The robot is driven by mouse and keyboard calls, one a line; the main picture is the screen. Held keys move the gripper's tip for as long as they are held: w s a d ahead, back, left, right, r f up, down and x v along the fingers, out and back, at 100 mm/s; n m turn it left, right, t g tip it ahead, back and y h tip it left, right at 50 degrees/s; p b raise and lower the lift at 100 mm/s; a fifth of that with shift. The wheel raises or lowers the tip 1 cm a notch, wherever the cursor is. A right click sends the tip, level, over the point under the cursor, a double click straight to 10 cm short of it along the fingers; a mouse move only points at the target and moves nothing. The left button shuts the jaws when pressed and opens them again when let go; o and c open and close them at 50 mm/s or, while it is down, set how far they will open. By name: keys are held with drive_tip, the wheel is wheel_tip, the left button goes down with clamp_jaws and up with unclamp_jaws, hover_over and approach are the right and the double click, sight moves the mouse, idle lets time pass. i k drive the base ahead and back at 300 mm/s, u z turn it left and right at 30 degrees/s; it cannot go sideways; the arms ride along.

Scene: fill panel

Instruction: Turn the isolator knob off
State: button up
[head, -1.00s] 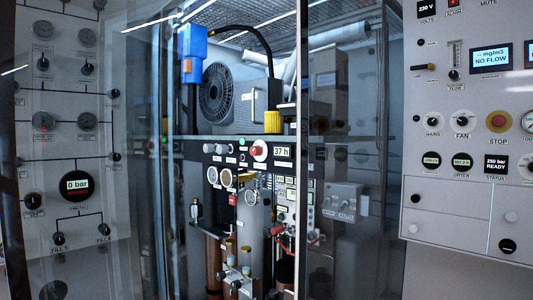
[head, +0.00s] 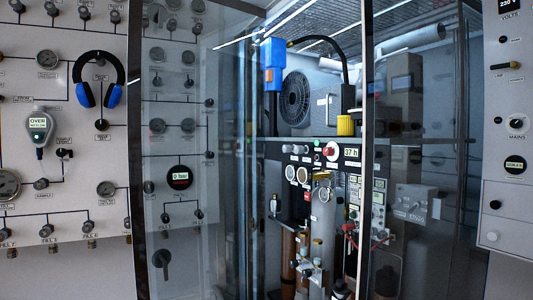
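No knob has a label that I can read as "isolator". A large dark rotary knob (head: 162,262) with a downward-pointing handle is low on the left, seen at the glass. A grey box (head: 411,204) with a light lever-like part on its front is at the right inside the glazed enclosure. A knob labelled MAINS (head: 516,122) is on the right panel, near the picture's edge. I cannot tell which of these is the isolator knob. My gripper is not in view.
Headphones (head: 98,79) and a handheld meter (head: 40,128) hang on the left gauge panel.

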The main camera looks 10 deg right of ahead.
sight(328, 151)
drive_tip(key=i, duration=1)
drive_tip(key=u, duration=0.05)
